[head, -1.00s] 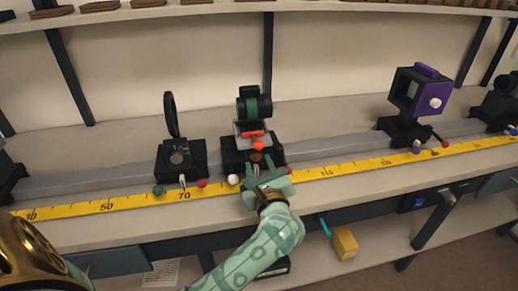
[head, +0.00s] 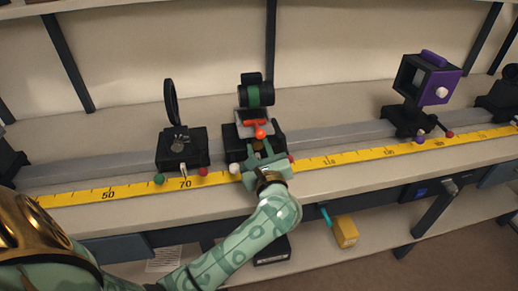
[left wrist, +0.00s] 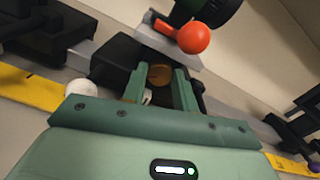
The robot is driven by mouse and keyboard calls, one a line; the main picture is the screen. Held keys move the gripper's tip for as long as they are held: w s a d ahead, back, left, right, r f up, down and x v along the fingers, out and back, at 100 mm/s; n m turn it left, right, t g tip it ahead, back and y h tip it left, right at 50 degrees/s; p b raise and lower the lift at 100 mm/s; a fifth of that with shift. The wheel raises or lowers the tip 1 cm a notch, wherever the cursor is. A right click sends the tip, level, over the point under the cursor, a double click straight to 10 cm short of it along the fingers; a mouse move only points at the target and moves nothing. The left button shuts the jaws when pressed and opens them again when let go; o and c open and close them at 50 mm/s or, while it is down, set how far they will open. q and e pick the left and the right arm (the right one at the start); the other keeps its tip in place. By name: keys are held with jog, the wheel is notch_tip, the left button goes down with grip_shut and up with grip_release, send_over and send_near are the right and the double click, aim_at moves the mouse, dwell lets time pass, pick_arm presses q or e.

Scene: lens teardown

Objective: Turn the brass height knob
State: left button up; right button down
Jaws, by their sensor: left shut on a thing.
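The brass height knob (left wrist: 160,74) is on the front of a black carriage (left wrist: 113,55) on the rail, and is small in the head view (head: 257,145). My left gripper (left wrist: 160,80) has its two green fingers on either side of the knob and is shut on it; it also shows in the head view (head: 260,154). Above the knob are an orange lever with a ball (head: 260,133) and a dark cylinder with a green band (head: 254,96). My right gripper is not in view.
A black-framed lens (head: 171,102) stands on a carriage to the left. A purple and black box mount (head: 439,83) stands to the right. A yellow scale (head: 340,159) runs along the rail's front. A white ball (head: 234,168) sits close to my left gripper.

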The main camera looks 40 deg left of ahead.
pick_arm(q)
jog(key=shift+r+m+p, duration=0.2)
jog(key=shift+m+p, duration=0.65)
jog(key=shift+m, duration=0.15)
jog(key=shift+m+p, duration=0.95)
jog(key=shift+m, duration=0.25)
jog(key=shift+f+m+p, duration=0.2)
jog(key=shift+m+p, duration=0.85)
jog(key=shift+m, duration=0.35)
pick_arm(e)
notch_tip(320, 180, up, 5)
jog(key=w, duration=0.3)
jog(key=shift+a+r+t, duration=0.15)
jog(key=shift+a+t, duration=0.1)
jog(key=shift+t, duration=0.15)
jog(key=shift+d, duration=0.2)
pick_arm(q)
jog(key=o, duration=0.7)
jog(key=shift+d+f, duration=0.1)
